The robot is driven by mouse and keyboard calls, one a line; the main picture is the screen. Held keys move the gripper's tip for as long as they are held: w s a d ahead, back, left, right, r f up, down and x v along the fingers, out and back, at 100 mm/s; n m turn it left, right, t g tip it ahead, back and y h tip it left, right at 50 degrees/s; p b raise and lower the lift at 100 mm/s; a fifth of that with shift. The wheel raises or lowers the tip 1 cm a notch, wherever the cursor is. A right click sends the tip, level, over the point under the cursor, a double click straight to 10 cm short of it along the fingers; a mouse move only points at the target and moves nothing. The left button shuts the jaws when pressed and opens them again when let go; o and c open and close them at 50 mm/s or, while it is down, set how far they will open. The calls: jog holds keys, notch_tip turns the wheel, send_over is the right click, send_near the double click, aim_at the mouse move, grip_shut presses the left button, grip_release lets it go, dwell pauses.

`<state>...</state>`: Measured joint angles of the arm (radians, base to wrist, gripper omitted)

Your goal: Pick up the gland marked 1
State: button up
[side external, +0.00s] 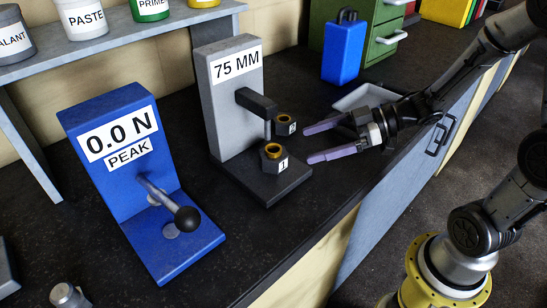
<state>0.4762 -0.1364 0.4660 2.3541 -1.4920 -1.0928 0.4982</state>
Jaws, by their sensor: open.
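The gland marked 1 (271,152) is a dark hexagonal nut-like piece with a brass-coloured ring on top. It sits upright on the dark base of the grey stand labelled 75 MM (237,95). A second, similar gland (285,120) is behind it, and its label is too small to read. My gripper (308,146) is open and empty, its two purple fingers pointing left. The fingertips are just right of the glands, and the nearer finger is closest to the gland marked 1. I see no contact with either gland.
The stand's dark arm (257,104) juts out above and behind the gland marked 1. A blue gauge reading 0.0 N PEAK (135,175) with a ball-ended lever is at left. A blue can (343,50) and a light tray (366,97) are behind my gripper. The dark bench front is clear.

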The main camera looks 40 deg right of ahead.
aim_at(283, 151)
jog(key=x, duration=1)
jog(key=shift+w, duration=0.1)
grip_shut()
jog(key=shift+r, duration=0.1)
dwell(0.3)
